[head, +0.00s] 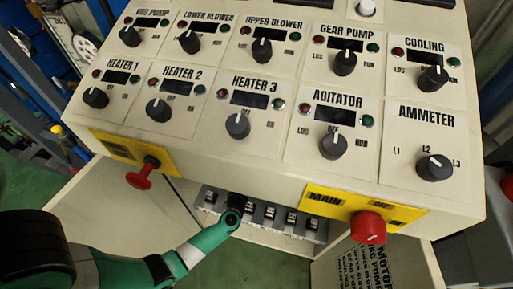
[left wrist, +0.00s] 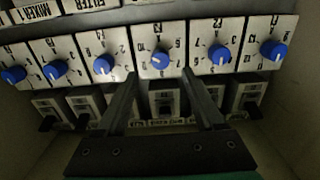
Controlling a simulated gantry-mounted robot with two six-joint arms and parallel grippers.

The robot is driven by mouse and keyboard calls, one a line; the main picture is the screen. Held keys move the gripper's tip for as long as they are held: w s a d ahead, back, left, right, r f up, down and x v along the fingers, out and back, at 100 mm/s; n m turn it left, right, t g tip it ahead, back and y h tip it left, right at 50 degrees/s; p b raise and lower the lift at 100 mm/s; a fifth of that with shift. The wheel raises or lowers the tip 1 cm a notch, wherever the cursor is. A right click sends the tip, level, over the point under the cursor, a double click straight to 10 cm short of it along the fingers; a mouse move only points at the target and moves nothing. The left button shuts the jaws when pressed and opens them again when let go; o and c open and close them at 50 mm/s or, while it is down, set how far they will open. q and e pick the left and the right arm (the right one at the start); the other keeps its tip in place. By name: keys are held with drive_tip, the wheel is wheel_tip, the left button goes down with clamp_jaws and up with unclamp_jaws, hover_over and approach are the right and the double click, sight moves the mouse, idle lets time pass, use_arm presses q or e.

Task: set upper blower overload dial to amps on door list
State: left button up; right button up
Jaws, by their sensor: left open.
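In the left wrist view a row of several blue overload dials sits on white plates with numbers. The dial in the middle (left wrist: 160,60) lies between and just beyond the fingertips of my open left gripper (left wrist: 160,75), with no visible contact. I cannot tell which dial is the upper blower's, and the numbers are too blurred to read surely. In the head view my left gripper (head: 237,203) reaches the open lower bay, hiding part of the row. The door list (head: 375,262) at the lower right shows motor names; its amps are out of frame or unreadable. My right gripper is not in view.
The control panel (head: 270,150) with black knobs overhangs the bay. A red knob (head: 140,178) and a red main switch (head: 369,227) stick out beside it. In the left wrist view, a row of dark switches (left wrist: 163,103) lies below the dials, and side walls bound the bay.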

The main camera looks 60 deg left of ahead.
use_arm(q)
drive_tip(key=b+x, duration=0.2)
drive_tip(key=x, duration=0.5)
drive_tip(key=shift+a, duration=0.1)
clamp_jaws()
